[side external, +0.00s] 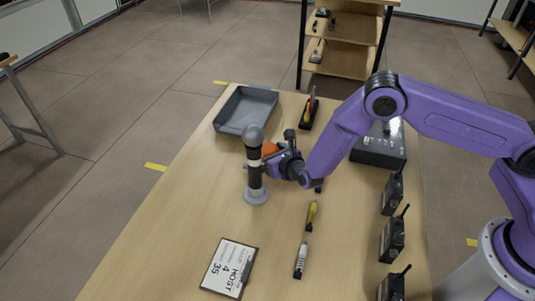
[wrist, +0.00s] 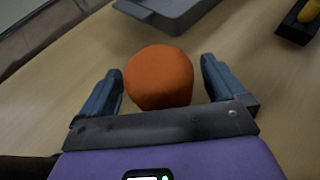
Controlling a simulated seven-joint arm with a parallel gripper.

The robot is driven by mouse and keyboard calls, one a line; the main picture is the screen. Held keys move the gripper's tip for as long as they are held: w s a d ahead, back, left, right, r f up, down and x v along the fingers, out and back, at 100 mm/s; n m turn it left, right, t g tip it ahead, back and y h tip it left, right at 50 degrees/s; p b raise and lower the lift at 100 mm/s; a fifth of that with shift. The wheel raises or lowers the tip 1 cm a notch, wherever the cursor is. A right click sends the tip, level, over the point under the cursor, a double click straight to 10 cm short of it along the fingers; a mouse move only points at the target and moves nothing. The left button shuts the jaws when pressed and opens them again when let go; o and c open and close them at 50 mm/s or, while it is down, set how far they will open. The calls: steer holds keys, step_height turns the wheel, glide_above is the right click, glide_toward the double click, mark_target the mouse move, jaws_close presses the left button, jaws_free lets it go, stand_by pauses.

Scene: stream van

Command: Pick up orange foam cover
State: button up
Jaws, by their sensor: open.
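The orange foam cover (wrist: 160,76) is a rounded orange piece between the two open fingers of my gripper (wrist: 162,88) in the wrist view. Gaps show between it and both fingers. In the side external view, the orange foam cover (side external: 269,148) is partly hidden behind my gripper (side external: 275,160) and the microphone in front. My gripper is low over the table and points toward the left. What the cover rests on is hidden.
A microphone with a grey head (side external: 254,160) stands upright on a round base close to my gripper. A grey tray (side external: 228,126) lies behind. A clipboard (side external: 229,268), a yellow-handled tool (side external: 312,215), and several radios (side external: 392,240) are on the table (side external: 180,215).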

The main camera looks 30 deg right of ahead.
steer(key=shift+w+f, duration=0.1)
steer(key=shift+w, duration=0.15)
steer(key=c, duration=1)
steer(key=shift+c, duration=0.2)
steer(key=shift+r, duration=0.2)
